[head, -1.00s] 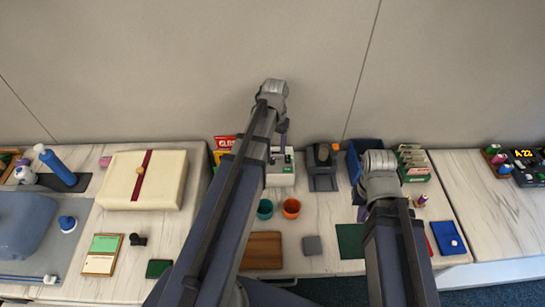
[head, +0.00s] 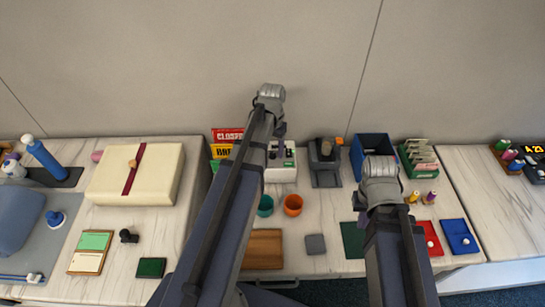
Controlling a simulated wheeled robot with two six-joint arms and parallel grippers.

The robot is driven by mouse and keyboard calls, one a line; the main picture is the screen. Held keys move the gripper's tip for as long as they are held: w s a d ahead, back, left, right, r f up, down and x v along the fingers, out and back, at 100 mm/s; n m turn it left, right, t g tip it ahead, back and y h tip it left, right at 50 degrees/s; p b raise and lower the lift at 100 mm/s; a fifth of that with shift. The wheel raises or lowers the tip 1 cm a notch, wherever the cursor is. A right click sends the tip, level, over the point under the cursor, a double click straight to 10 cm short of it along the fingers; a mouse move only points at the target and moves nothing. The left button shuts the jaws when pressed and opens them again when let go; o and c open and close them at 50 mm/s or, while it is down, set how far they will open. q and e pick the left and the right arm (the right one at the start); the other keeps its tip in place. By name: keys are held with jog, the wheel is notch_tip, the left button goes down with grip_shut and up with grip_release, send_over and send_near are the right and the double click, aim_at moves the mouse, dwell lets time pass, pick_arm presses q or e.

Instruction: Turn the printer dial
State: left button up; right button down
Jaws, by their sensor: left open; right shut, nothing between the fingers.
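A small white machine (head: 282,174) with dark knobs and a green mark on top stands at the back middle of the table; it looks like the printer, but I cannot make out which knob is the dial. My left arm reaches across in front of it and hides its left part. My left gripper (head: 276,148) points down at the machine's top, open; its tips are small and partly hidden, and I cannot tell whether they touch. My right gripper (head: 360,205) is shut and empty, mostly hidden by its wrist, over the table right of the machine.
A dark grey device (head: 325,170) stands close right of the white machine, with a blue bin (head: 371,146) beyond it. Red and yellow signs (head: 227,134) stand to its left. Teal (head: 265,206) and orange (head: 293,205) cups stand in front. A wall rises behind.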

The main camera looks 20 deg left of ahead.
pick_arm(q)
jog(key=shift+f+b, duration=0.3)
jog(key=shift+f, duration=0.4)
jog(key=shift+r, duration=0.1)
grip_shut()
